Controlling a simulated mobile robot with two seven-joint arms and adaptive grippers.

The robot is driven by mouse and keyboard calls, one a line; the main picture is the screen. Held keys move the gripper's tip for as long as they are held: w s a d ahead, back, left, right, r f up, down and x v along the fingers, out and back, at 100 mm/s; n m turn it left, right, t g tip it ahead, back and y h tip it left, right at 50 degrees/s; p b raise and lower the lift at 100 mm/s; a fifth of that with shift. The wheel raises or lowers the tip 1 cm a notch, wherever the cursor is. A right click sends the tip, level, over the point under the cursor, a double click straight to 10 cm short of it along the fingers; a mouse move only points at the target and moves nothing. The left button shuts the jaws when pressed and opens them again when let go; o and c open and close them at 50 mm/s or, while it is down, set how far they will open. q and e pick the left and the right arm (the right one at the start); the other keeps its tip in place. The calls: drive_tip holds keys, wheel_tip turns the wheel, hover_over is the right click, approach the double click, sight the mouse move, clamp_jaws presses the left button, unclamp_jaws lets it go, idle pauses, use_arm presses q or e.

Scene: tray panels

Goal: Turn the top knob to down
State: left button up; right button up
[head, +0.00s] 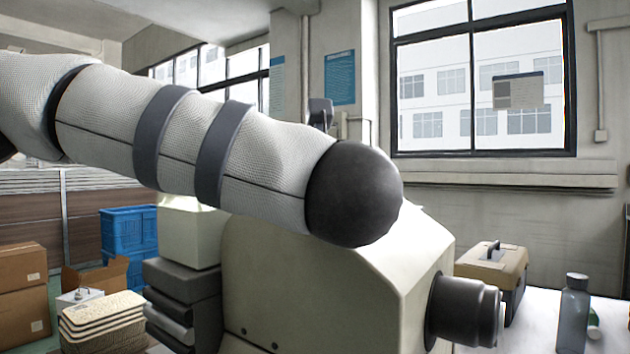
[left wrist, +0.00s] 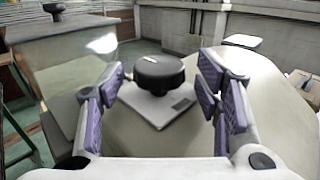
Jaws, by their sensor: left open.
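A round black knob (left wrist: 159,72) sits on a white square plate (left wrist: 158,106) on top of a beige machine housing. A small pale mark shows on the knob's top, but I cannot tell its exact direction. In the left wrist view my left gripper (left wrist: 163,76) is open, with one purple-padded finger on each side of the knob. Gaps show between knob and fingers; I cannot tell the depth between them. In the head view my left arm crosses in front of the beige housing (head: 290,290), and its gripper and the knob are not seen. My right gripper is in neither view.
A black cylinder (head: 464,311) sticks out of the housing's right side. A beige toolbox (head: 490,272) and a grey bottle (head: 574,312) stand on the white table at right. Blue crates (head: 128,235), stacked baskets (head: 103,322) and cardboard boxes (head: 22,290) are at left.

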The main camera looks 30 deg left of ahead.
use_arm(q)
drive_tip(key=shift+r, duration=0.1)
drive_tip(key=shift+c, duration=0.3)
drive_tip(key=c, duration=1.1)
drive_tip(key=n+g+y, duration=0.2)
drive_tip(key=g, duration=0.1)
drive_tip(key=n+g+y, duration=0.1)
drive_tip(key=n+y, duration=0.1)
drive_tip(key=shift+w+d+g, duration=0.2)
drive_tip(key=shift+d+g, duration=0.1)
drive_tip(key=shift+d, duration=0.05)
drive_tip(key=shift+w+n+g+y, duration=0.2)
drive_tip(key=shift+n+g+y, duration=0.5)
drive_tip(key=shift+n+g, duration=0.7)
drive_tip(key=shift+g, duration=0.4)
